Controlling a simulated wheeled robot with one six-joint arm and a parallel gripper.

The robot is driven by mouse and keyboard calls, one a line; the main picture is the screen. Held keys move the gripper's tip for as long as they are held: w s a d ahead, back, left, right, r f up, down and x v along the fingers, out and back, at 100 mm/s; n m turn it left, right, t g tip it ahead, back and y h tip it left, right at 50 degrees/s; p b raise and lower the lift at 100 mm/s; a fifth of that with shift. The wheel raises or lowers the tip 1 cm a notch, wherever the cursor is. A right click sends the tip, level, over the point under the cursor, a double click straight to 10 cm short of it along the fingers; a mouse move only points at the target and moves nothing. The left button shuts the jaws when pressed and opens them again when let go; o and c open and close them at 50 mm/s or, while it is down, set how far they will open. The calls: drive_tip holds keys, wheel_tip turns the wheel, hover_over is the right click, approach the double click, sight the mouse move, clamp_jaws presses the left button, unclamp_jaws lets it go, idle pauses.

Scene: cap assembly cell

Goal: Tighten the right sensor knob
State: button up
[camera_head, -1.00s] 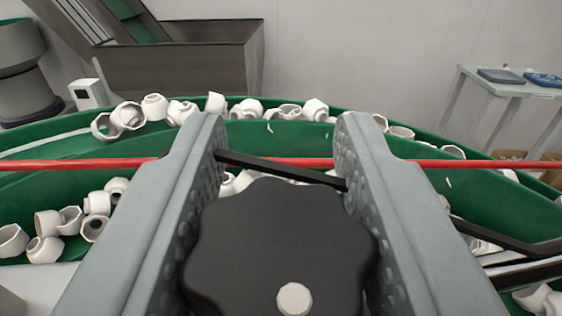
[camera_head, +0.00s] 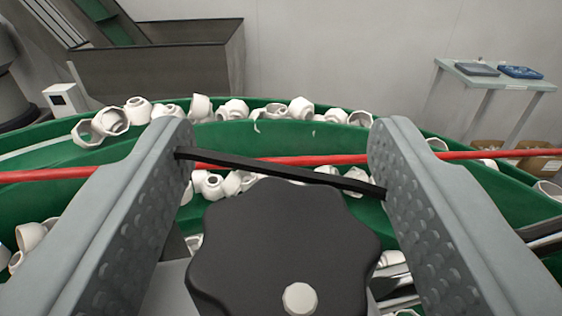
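The black lobed sensor knob (camera_head: 280,240) with a pale round centre is at the bottom middle of the view. My gripper (camera_head: 280,165) has its two grey fingers on either side of the knob. The fingers are spread, with a gap between each finger and the knob's edge, so the gripper is open around it. A black bar (camera_head: 280,173) runs across behind the knob between the fingers. The lower part of the knob is cut off by the frame edge.
A red rod (camera_head: 470,154) crosses behind the fingers. A green bowl (camera_head: 240,137) holds several white caps (camera_head: 113,121). A dark hopper (camera_head: 160,65) stands at the back left, and a small table (camera_head: 495,77) at the back right.

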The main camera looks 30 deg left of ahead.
drive_tip(key=shift+s, duration=0.1)
drive_tip(key=v, duration=1.7)
drive_tip(key=shift+d, duration=0.1)
